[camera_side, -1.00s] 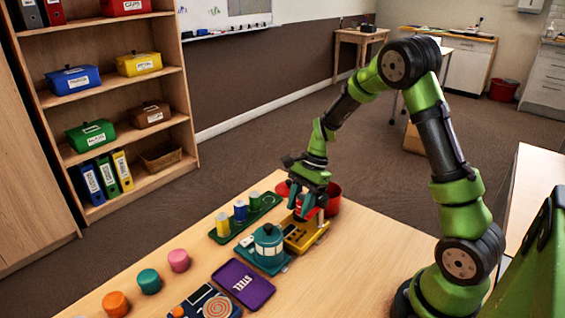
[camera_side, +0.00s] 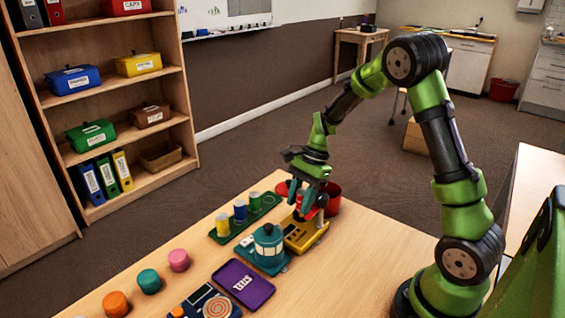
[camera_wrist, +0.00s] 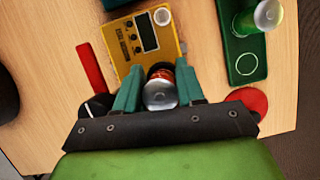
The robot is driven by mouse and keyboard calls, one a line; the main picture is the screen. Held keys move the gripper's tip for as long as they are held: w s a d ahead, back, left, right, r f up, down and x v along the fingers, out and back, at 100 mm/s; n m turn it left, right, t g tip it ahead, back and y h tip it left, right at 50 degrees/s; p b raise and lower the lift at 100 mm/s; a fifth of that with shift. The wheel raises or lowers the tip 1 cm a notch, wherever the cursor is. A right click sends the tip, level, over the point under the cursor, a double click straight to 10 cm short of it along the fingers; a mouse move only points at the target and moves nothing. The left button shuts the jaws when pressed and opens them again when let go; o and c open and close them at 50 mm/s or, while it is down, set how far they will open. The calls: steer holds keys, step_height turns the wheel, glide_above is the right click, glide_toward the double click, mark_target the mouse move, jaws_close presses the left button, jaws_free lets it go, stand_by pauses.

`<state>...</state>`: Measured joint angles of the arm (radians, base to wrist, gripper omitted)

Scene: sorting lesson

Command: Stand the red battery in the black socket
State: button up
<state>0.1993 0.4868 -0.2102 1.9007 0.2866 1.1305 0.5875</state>
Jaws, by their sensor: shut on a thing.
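The red battery (camera_wrist: 160,90), with a silver end facing the wrist camera, is between the teal fingers of my gripper (camera_wrist: 158,92). The gripper (camera_side: 308,207) is shut on it and tilted, over the yellow tester (camera_side: 306,236) in the side view. In the wrist view the tester (camera_wrist: 132,38) has a small display and buttons. A dark round part (camera_wrist: 160,68), which looks like the black socket, shows just behind the battery at the tester's near end. The battery hides much of it; I cannot tell whether the battery's lower end is inside it.
A green tray (camera_wrist: 224,52) with standing batteries and an empty ring is beside the tester. A teal lantern-like object (camera_side: 268,246) stands close to the tester. A purple tray (camera_side: 243,284) lies nearer the front. Red containers (camera_side: 333,196) are behind the gripper. The right tabletop is clear.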

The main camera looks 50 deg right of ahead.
steer(key=shift+f, duration=0.85)
stand_by(0.3)
steer(key=o, duration=0.8)
steer(key=shift+o, duration=0.2)
steer(key=shift+r, duration=0.1)
steer(key=v, duration=1)
steer(key=shift+r, duration=0.4)
steer(key=shift+d, duration=0.15)
step_height(320, 180, up, 6)
stand_by(0.3)
